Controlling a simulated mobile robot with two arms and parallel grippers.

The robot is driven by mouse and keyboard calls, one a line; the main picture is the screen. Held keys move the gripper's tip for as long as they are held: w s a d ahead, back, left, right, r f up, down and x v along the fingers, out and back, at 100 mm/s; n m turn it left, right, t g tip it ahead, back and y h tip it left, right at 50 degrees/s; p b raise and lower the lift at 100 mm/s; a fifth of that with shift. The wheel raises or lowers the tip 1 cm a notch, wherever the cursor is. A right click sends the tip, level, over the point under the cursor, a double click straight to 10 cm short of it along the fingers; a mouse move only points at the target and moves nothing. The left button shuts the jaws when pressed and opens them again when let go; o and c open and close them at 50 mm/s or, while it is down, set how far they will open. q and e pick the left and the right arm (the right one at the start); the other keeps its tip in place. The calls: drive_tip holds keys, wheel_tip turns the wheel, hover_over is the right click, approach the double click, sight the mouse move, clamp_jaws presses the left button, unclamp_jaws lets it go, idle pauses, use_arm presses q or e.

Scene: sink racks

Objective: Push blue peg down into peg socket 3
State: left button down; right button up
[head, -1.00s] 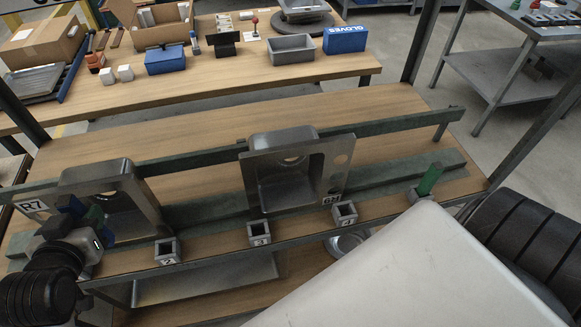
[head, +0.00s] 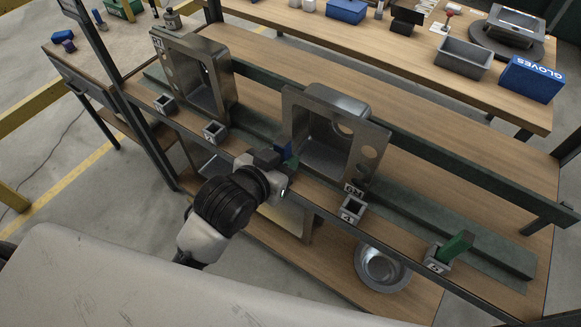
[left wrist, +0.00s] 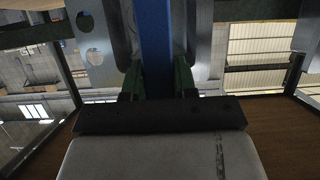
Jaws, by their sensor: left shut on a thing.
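My left gripper (head: 284,163) is shut on the blue peg (head: 281,150), in front of the right-hand sink. In the left wrist view the blue peg (left wrist: 155,45) stands upright between the two green fingers (left wrist: 157,80). Peg socket 3 does not show; the gripper and wrist cover the stretch of rail between socket 2 (head: 214,132) and socket 4 (head: 352,208). Whether the peg's lower end is in the socket or above it, I cannot tell. My right gripper is not in view.
A green peg (head: 458,246) leans in socket 5 (head: 437,262); socket 1 (head: 164,104) is at the far left. Two metal sinks, left (head: 223,90) and right (head: 376,150), stand close behind the socket row. A round metal bowl (head: 382,262) sits on the lower shelf.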

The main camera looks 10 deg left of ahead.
use_arm(q)
drive_tip(key=w+a+f, duration=0.1)
drive_tip(key=w+f, duration=0.1)
drive_tip(key=w, duration=0.1)
drive_tip(key=w+a+f, duration=0.2)
drive_tip(key=w, duration=0.1)
drive_tip(key=w+a+f, duration=0.1)
drive_tip(key=w+f, duration=0.1)
drive_tip(key=w, duration=0.1)
drive_tip(key=shift+w+a+p, duration=0.2)
drive_tip(key=shift+p, duration=0.2)
drive_tip(key=shift+w+f, duration=0.15)
wheel_tip(320, 180, down, 3)
drive_tip(key=shift+a+f+p, duration=0.1)
drive_tip(key=shift+f+p, duration=0.05)
drive_tip(key=shift+p, duration=0.15)
drive_tip(key=shift+f, duration=0.3)
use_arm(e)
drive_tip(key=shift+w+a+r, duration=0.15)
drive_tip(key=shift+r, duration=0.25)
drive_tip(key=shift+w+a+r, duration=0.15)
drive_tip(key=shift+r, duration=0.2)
use_arm(q)
drive_tip(key=shift+f, duration=0.15)
drive_tip(key=c, duration=0.9)
unclamp_jaws()
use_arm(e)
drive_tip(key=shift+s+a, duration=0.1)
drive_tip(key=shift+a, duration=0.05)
